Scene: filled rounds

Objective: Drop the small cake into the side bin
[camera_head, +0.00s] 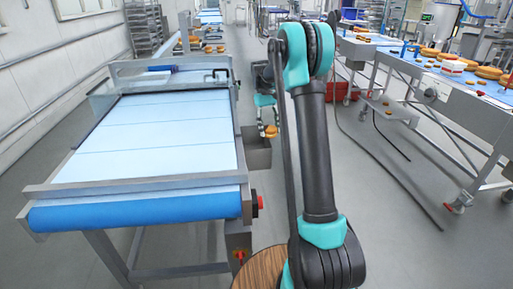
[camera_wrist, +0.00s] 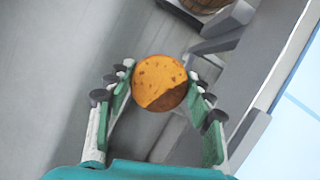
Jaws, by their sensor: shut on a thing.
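The small cake (camera_wrist: 158,82) is round and orange-brown, with a darker patch at its lower edge. My gripper (camera_wrist: 155,88) is shut on it, with the fingers on either side. In the head view the cake (camera_head: 270,131) hangs below my gripper (camera_head: 266,116), part of which is behind my arm. The side bin (camera_head: 258,158) is a grey box at the right side of the conveyor. The cake shows at the bin's upper right corner in that view; I cannot tell its height above the bin. In the wrist view, grey floor shows behind the cake.
The conveyor (camera_head: 150,135) with a pale blue belt fills the left. A table with several cakes (camera_head: 452,66) stands at the right, with a red crate (camera_head: 376,85) nearby on the floor. The aisle floor (camera_head: 390,215) is mostly clear apart from dark cables.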

